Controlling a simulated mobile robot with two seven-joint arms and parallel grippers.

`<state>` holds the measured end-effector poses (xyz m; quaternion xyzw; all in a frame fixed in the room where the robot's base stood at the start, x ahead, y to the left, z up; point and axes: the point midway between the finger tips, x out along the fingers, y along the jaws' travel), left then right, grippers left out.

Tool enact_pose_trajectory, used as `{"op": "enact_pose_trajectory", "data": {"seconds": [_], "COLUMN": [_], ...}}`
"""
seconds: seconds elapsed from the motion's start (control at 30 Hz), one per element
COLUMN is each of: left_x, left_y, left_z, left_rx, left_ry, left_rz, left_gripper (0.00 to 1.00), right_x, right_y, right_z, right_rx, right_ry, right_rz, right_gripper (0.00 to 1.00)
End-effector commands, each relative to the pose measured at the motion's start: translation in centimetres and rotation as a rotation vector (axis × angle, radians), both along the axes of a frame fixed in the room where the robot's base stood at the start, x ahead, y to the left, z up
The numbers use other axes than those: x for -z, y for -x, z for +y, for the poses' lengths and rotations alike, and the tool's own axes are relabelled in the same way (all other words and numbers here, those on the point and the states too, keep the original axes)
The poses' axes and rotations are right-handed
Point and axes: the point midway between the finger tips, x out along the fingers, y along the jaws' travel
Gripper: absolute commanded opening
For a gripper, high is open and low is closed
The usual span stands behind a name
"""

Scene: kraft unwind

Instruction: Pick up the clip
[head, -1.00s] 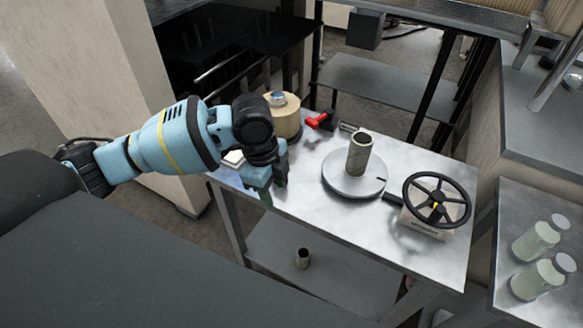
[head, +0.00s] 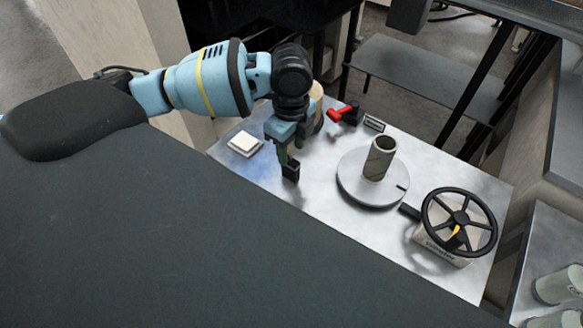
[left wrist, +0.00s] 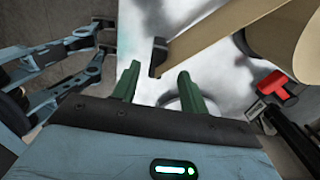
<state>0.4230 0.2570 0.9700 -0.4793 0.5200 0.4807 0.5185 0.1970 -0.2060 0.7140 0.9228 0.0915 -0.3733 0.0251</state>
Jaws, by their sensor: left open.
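The black clip (left wrist: 158,57) sits at the free end of a tan kraft paper strip (left wrist: 205,35) in the left wrist view. The strip runs up right, beside a tan roll (left wrist: 290,38). My left gripper (left wrist: 158,88) is open; its two green fingers are apart, with the clip seen beyond and between them, and nothing is held. In the head view my left gripper (head: 284,153) points down over the table's near left part. The dark clip (head: 291,171) shows just at its fingertips there; whether they touch is unclear. The roll (head: 317,105) is mostly hidden behind my wrist.
A turntable (head: 350,190) with an upright cardboard core (head: 380,158) stands mid-table. A black handwheel (head: 460,222) on a pale base is at right. A red-handled tool (head: 345,114) lies at the back. A white square pad (head: 243,143) lies left, with bare table between.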

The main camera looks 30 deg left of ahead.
Motion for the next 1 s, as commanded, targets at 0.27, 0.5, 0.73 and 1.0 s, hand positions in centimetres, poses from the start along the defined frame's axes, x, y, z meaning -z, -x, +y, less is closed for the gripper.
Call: {"op": "enact_pose_trajectory", "data": {"seconds": [0.27,0.5,0.73,1.0], "left_x": [2.3,4.9,5.1,5.1], "left_y": [0.3,0.4,0.3,0.3], "left_z": [0.0,0.0,-0.1,-0.1], "left_rx": [-0.001,-0.001,0.000,0.000], "left_ry": [-0.001,-0.001,0.000,0.000], "left_rz": [0.002,-0.001,-0.003,-0.003], "left_gripper": [0.44,0.44,0.44,0.14], "right_x": [-0.8,-0.7,-0.7,-0.7], "right_y": [-0.8,-0.8,-0.8,-0.7], "right_z": [0.1,0.1,0.1,0.1], "right_rx": [0.000,0.000,0.000,0.000], "right_ry": [-0.002,-0.002,-0.002,-0.002], "right_rz": [-0.022,-0.022,-0.022,-0.020], "right_gripper": [0.36,0.36,0.36,0.36]}}
